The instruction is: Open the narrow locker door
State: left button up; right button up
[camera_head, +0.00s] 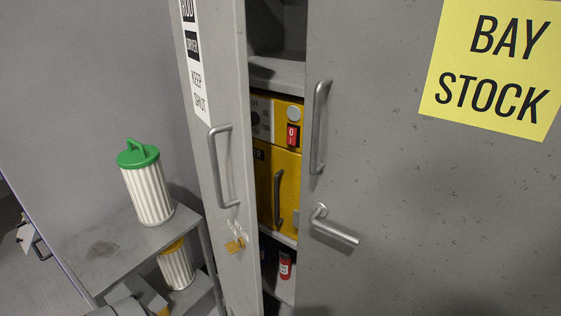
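The narrow locker door (224,165) is the grey left-hand leaf, with a white label (196,80) partly reading "KEEP SHUT". It stands ajar, with a gap between it and the wide door (420,190). A bar handle (220,168) is fixed upright on the narrow door. The wide door carries a yellow "BAY STOCK" sign (490,65), an upright bar handle (319,128) and a lever handle (334,226). Neither of my grippers is recognisable in view.
Inside the gap are a shelf (278,74), a yellow cabinet (266,190) with a red switch, and a red canister (285,265). Left of the locker, a grey stand (95,255) holds a ribbed green-lidded canister (147,185); a yellow-topped one (177,268) is below.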

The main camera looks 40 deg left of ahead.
aim_at(209, 36)
jog(key=z, duration=0.05)
jog(key=k, duration=0.65)
jog(key=u, duration=1.1)
jog(key=i, duration=0.5)
jog(key=z, duration=0.05)
